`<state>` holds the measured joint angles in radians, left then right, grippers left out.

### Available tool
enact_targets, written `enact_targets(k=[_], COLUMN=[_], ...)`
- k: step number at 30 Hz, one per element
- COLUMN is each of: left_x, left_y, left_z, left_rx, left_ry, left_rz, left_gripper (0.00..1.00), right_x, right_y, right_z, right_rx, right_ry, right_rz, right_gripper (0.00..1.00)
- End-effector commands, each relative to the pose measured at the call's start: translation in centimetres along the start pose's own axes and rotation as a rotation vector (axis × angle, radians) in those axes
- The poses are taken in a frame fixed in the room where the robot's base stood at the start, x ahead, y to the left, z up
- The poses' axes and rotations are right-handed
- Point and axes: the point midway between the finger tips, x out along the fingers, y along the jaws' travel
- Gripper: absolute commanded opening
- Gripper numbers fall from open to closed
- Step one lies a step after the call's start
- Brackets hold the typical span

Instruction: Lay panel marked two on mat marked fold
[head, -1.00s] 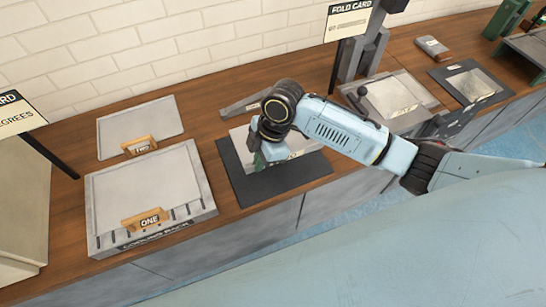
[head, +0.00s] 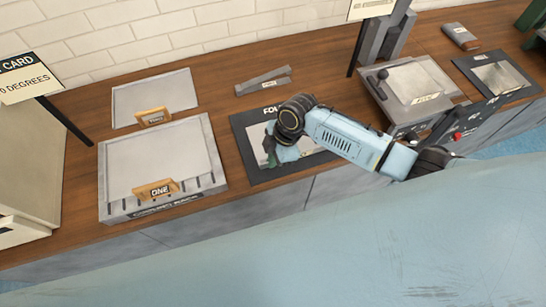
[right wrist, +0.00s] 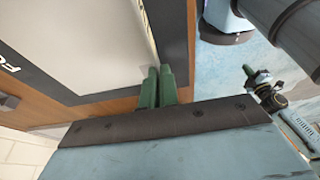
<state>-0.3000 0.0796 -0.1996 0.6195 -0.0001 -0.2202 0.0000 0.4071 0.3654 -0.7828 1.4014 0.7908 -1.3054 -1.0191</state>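The mat marked FOLD (head: 241,128) is a dark board on the counter, with its lettering partly hidden by my arm. A pale flat panel (head: 257,141) lies over the mat's middle, inside its dark border; no number on it is visible now. My right gripper (head: 270,158) is at this panel. In the right wrist view its green fingers (right wrist: 158,80) are close together at the edge of the pale panel (right wrist: 85,40). An orange tag reading TWO (head: 154,117) stands at the front of a pale flat piece (head: 165,93) at back left.
A grey rack (head: 112,211) with an orange ONE tag (head: 156,189) stands left of the mat. A grey metal bar (head: 263,82) lies behind the mat. A grey machine (head: 415,85) and another dark mat (head: 468,68) are to the right.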

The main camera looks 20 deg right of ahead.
Motion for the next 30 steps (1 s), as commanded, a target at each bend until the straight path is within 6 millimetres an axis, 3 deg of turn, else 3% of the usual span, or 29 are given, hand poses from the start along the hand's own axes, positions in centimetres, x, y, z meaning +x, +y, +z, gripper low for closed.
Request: enact_targets(k=[3,9,20,30], left_x=[0.2,0.2,-0.1,-0.9], left_y=[0.0,0.0,0.0,0.0], left_z=[0.1,0.1,0.0,-0.1], left_rx=[0.0,0.001,0.001,0.001], left_ry=[0.0,0.0,0.0,0.0], left_rz=[0.0,0.0,0.0,0.0], left_gripper=[0.0,0.0,0.0,0.0], right_x=[0.3,0.3,-0.4,-7.0], right_y=[0.1,0.0,0.1,0.1], right_z=[0.1,0.1,0.0,0.0], right_rx=[0.0,0.001,0.0,-0.002], right_ry=[0.0,0.0,0.0,-0.001], right_rz=[0.001,0.0,0.001,0.003], right_gripper=[0.0,0.24,0.24,0.24])
